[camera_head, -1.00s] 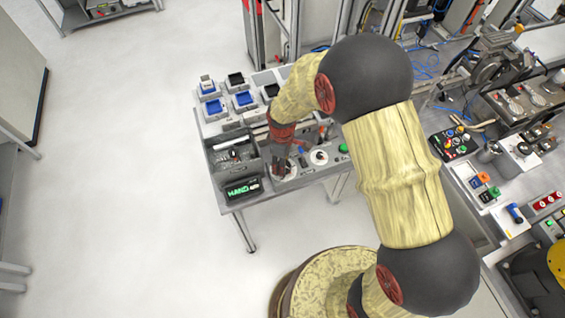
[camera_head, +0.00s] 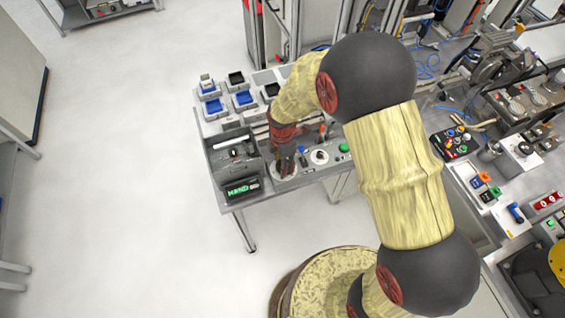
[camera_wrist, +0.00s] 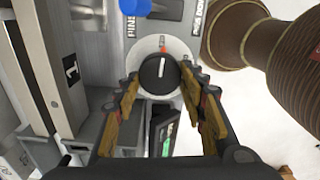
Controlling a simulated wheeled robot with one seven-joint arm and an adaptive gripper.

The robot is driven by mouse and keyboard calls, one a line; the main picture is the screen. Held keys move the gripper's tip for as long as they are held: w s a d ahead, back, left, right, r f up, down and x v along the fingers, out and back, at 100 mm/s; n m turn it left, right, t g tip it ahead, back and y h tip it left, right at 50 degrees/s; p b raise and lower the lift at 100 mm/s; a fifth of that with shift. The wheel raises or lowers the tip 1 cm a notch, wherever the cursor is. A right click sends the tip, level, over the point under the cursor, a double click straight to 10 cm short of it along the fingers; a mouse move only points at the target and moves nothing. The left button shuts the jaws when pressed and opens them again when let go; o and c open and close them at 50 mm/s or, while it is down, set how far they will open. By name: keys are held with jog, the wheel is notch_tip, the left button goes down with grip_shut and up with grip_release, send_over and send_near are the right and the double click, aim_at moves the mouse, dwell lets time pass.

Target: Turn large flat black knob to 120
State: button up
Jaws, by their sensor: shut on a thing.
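The large flat black knob (camera_wrist: 160,73) sits on a pale round dial (camera_wrist: 176,49) in the wrist view. Its white pointer line points almost straight up in that picture, close to a red mark on the dial. My gripper (camera_wrist: 160,80) is shut on the knob, with one fingertip at its left side and one at its right. In the head view my gripper (camera_head: 284,170) reaches down onto the dial at the front of the grey table. The knob is mostly hidden there by the fingers.
A grey box (camera_head: 234,150) and a dark display with green letters (camera_head: 242,190) stand left of my gripper. Another dial (camera_head: 319,157) and a green button (camera_head: 344,148) lie to the right. A blue knob (camera_wrist: 133,6) shows beyond the dial in the wrist view.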

jog(key=shift+n, duration=0.4)
jog(key=o, duration=1.2)
jog(key=shift+c, duration=0.2)
notch_tip(320, 180, up, 12)
dwell(0.5)
